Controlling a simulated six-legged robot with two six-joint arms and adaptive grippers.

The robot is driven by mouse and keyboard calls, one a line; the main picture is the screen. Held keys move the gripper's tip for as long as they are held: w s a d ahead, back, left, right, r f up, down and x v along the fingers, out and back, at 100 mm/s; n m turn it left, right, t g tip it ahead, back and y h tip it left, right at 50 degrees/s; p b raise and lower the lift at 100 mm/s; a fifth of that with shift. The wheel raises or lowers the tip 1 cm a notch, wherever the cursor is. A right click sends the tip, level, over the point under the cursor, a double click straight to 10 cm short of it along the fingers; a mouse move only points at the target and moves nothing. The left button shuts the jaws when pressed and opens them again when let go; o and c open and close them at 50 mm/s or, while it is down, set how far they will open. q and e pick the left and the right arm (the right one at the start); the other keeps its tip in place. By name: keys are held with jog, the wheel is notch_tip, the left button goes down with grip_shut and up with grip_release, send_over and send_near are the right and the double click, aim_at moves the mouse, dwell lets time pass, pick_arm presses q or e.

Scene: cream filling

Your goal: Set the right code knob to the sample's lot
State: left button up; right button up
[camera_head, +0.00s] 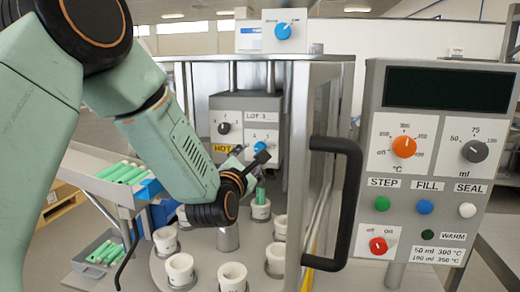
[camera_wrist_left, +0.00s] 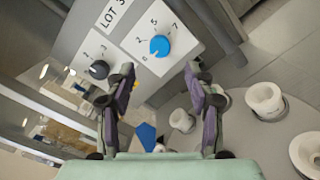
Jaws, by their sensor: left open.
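The LOT 3 label (camera_head: 262,115) is on a grey box inside the machine; it also shows in the left wrist view (camera_wrist_left: 113,14). Below it are a black knob (camera_wrist_left: 98,69) on the left and a blue right knob (camera_wrist_left: 160,45), each with numbers around it. The blue knob also shows in the head view (camera_head: 260,146), partly behind my gripper. I cannot read its setting surely. My left gripper (camera_head: 252,162) is open, its two fingers (camera_wrist_left: 160,80) apart and empty, in front of the blue knob and not around it. My right gripper is not in view.
White cups (camera_head: 180,270) stand on a round table (camera_head: 205,262) below the gripper; one holds a green tube (camera_head: 260,196). A door with a black handle (camera_head: 347,205) is right of the gripper. A control panel (camera_head: 425,160) stands further right. Green tubes (camera_head: 122,172) lie in a tray at left.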

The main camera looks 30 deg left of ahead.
aim_at(259, 150)
pick_arm(q)
jog(key=p+x, duration=0.1)
jog(key=x, duration=0.7)
jog(key=shift+d, duration=0.1)
jog(key=shift+s+a+r, duration=0.15)
jog(key=shift+s+a, duration=0.05)
jog(key=shift+s, duration=0.05)
jog(key=shift+w+d, duration=0.15)
jog(key=shift+w+d+f, duration=0.1)
jog(key=shift+w+f, duration=0.1)
jog(key=shift+w, duration=0.1)
jog(key=c, duration=0.3)
jog(key=shift+s+a, duration=0.15)
jog(key=shift+a, duration=0.05)
jog(key=c, duration=0.5)
jog(key=shift+d, duration=0.1)
grip_shut()
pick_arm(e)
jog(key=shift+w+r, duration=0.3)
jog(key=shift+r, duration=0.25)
